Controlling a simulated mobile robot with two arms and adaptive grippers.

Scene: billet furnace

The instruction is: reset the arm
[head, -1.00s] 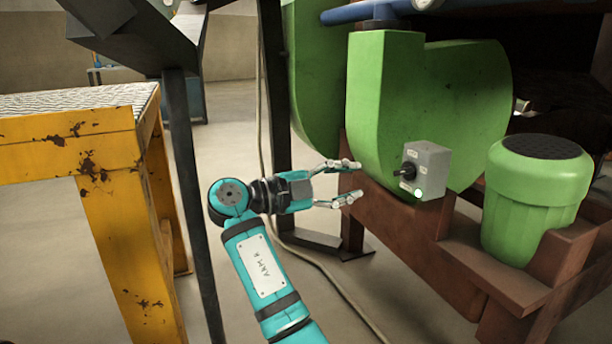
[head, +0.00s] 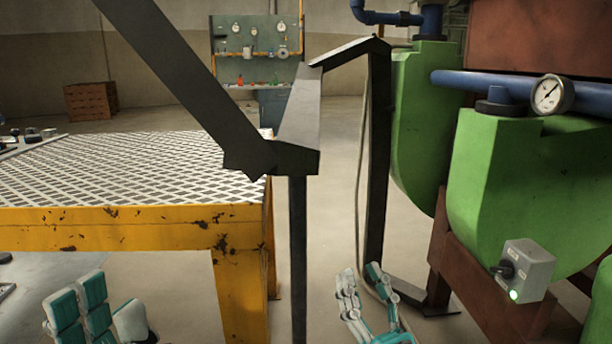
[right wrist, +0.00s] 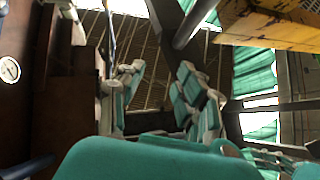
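My right gripper (head: 361,272) is at the bottom centre of the head view, pointing up and away, with its teal and grey fingers apart and nothing between them. The right wrist view shows the same open fingers (right wrist: 158,82) with a gap between them. My left gripper (head: 112,300) is at the lower left of the head view, partly cut off by the bottom edge, with its fingers spread and empty.
A rusty yellow table (head: 130,232) with a mesh top stands at the left. A dark post (head: 298,240) stands between it and my right gripper. Green blower housings (head: 500,190), a blue pipe (head: 460,82) and a gauge (head: 550,95) are at the right.

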